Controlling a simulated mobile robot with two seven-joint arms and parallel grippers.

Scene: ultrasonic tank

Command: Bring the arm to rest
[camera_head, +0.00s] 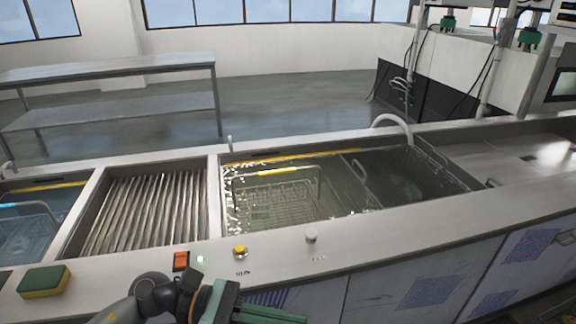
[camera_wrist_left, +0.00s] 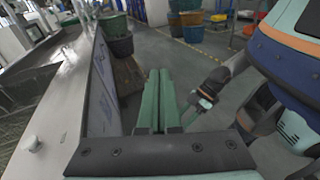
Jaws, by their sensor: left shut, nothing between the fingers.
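My left arm comes in at the bottom of the head view. My left gripper (camera_head: 300,317) is low in front of the sink counter's near edge, with its green fingers pointing right. In the left wrist view the left gripper (camera_wrist_left: 158,74) has its two green fingers together with nothing between them. It is beside the counter front, apart from it. What looks like my right gripper (camera_wrist_left: 197,108) hangs further right in the wrist view, small and partly hidden, so its opening is unclear.
The counter (camera_head: 330,250) holds a water tank with a wire basket (camera_head: 275,205), a ribbed drain bay (camera_head: 140,210), a red switch (camera_head: 181,261), a yellow button (camera_head: 240,251) and a sponge (camera_head: 44,281). Stacked bins (camera_wrist_left: 117,35) stand on the floor beyond the fingers.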

